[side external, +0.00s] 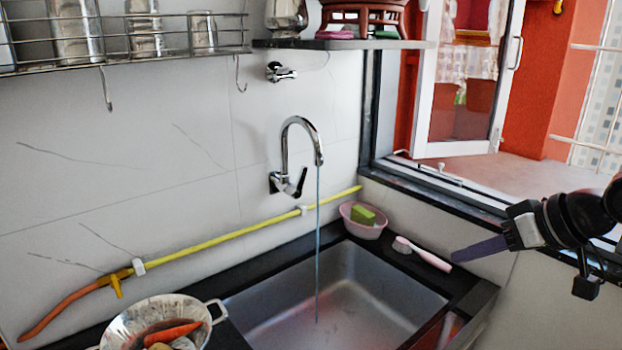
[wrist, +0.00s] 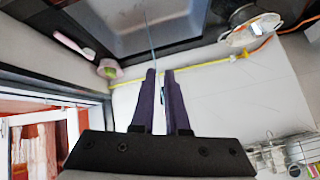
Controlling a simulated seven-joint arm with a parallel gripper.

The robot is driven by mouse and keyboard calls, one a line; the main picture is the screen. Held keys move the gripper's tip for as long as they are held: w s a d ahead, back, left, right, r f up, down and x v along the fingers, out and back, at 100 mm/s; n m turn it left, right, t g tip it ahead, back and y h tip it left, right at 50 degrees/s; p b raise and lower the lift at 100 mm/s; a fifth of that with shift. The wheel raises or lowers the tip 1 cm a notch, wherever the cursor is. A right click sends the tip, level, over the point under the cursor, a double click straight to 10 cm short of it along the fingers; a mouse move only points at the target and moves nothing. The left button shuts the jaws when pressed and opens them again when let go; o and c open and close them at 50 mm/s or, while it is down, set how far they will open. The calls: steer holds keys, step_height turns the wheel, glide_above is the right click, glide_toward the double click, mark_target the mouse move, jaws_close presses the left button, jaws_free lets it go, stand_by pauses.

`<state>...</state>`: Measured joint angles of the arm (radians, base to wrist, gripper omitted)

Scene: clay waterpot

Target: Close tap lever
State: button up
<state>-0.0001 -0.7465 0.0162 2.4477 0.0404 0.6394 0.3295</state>
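The chrome gooseneck tap (side external: 286,150) is fixed to the tiled wall above the sink. Its small dark lever (side external: 301,183) angles up to the right from the tap body. A thin stream of water (side external: 317,240) runs from the spout into the sink. My gripper (side external: 456,256) is at the right of the side view, well apart from the tap. In the wrist view its two purple fingers (wrist: 159,71) stand a little apart with nothing held between them. The stream (wrist: 153,42) shows just beyond the fingertips there; the lever is not clear in that view.
The steel sink (side external: 345,295) has a pink bowl with a green sponge (side external: 362,218) and a pink brush (side external: 424,253) at its rim. A yellow hose (side external: 215,243) runs along the wall. A colander (side external: 160,318) stands front left. The open window (side external: 470,75) is right.

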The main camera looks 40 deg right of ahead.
mark_target(298, 181)
steer(key=w+r+m+t, duration=0.1)
steer(key=w+r+m, duration=0.1)
steer(key=w+r, duration=0.1)
steer(key=w+r+m+t, duration=0.2)
steer(key=w+r+m, duration=0.1)
steer(key=w, duration=0.3)
steer(key=w+r+m+t, duration=0.2)
steer(key=w+r, duration=0.2)
steer(key=shift+w+d, duration=0.15)
steer(key=shift+d, duration=0.05)
jaws_close()
steer(key=w+d+r+m+t+h, duration=0.1)
steer(key=w+d+r+m+t, duration=0.1)
steer(key=w+m, duration=0.3)
steer(key=w+d+r+m+t+h, duration=0.1)
steer(key=w+m+h, duration=0.15)
steer(key=w, duration=0.55)
steer(key=w+d+f+m+h, duration=0.2)
steer(key=w+d+f+m, duration=0.35)
steer(key=w+f, duration=0.3)
steer(key=w+f+g, duration=0.1)
steer(key=w+f, duration=0.2)
steer(key=f, duration=0.7)
steer(key=d+r+x, duration=0.1)
steer(key=x, duration=0.9)
steer(key=shift+m+h, duration=0.25)
steer(key=shift+m, duration=0.05)
steer(key=a, duration=0.4)
steer(key=shift+w+a+r, duration=0.1)
steer(key=shift+a+r, duration=0.05)
